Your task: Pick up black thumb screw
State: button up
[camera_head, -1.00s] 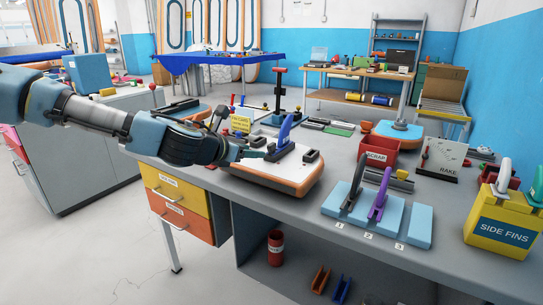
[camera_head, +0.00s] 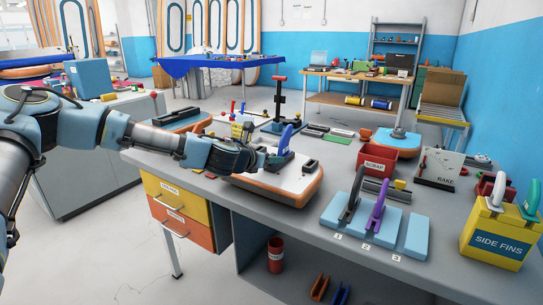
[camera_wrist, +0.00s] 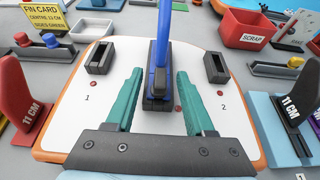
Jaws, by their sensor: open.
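A blue upright fin (camera_head: 286,138) stands in a black fin box (camera_wrist: 158,92) at the middle of a white board with an orange rim (camera_head: 300,190). The fin also shows in the wrist view (camera_wrist: 162,45). My gripper (camera_wrist: 160,76) is open, its teal fingers pointing forward on the left and right of the fin box, with nothing held. In the head view my gripper (camera_head: 270,160) is at the left side of the fin. I cannot clearly pick out a black thumb screw; dark parts at the fin's base blend together.
Two black side boxes (camera_wrist: 100,58) (camera_wrist: 216,67) flank the fin box, by labels 1 and 2. A yellow fin card (camera_wrist: 46,24) is at the back left, a red scrap bin (camera_head: 377,164) to the right.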

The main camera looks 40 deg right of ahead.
jog(key=shift+d+f, duration=0.1)
jog(key=shift+d, duration=0.05)
grip_shut()
dwell(0.4)
